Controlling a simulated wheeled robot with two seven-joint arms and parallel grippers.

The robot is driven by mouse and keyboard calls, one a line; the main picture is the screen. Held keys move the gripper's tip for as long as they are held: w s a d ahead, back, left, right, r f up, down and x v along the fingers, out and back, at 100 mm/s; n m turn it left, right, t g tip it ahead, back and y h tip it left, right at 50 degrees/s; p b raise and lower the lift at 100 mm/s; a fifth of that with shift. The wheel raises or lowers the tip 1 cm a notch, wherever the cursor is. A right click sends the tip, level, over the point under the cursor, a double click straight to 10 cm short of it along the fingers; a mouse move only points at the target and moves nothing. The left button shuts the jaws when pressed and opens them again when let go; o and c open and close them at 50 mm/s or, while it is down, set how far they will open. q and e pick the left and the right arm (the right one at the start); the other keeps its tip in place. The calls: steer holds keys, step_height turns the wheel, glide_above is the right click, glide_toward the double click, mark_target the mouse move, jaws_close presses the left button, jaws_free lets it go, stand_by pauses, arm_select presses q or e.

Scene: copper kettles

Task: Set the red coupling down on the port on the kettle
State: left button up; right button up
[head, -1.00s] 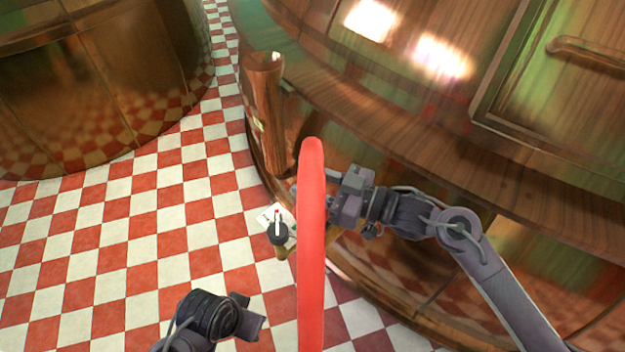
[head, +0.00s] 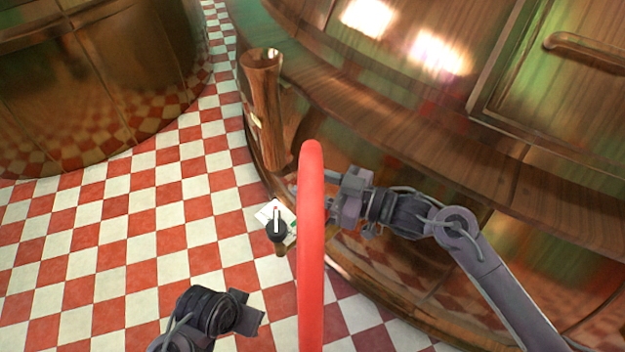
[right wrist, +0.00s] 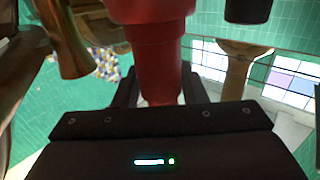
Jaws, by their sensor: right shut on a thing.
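The red coupling (right wrist: 158,65) is between the fingers of my right gripper (right wrist: 160,95) in the right wrist view, wider at the top than below. In the head view a long red tube (head: 311,250) stands upright in the foreground and hides the tips of my right gripper. My right gripper is held close to the side of the large copper kettle (head: 420,130). An open-topped copper pipe (head: 263,110) stands at the kettle's left side; I cannot tell whether it is the port. My left gripper (head: 248,312) is low in the view, apart from everything; its opening is unclear.
A small dark fitting with a red and white top (head: 277,230) is left of the red tube, by a white card. Another copper kettle (head: 90,90) stands at the upper left. The checkered floor (head: 130,250) between is clear.

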steer(key=o, duration=1)
steer(key=shift+f, duration=0.15)
steer(key=shift+d, duration=0.1)
arm_select(q)
steer(key=shift+s+a+r+g+p, duration=0.1)
steer(key=shift+s+a+g+p, duration=0.35)
steer(key=shift+a, duration=0.2)
arm_select(e)
steer(key=v, duration=0.7)
steer(key=shift+s+d, duration=0.1)
steer(key=shift+d, duration=0.2)
arm_select(q)
steer(key=shift+w+y, duration=0.15)
steer(key=shift+y, duration=0.15)
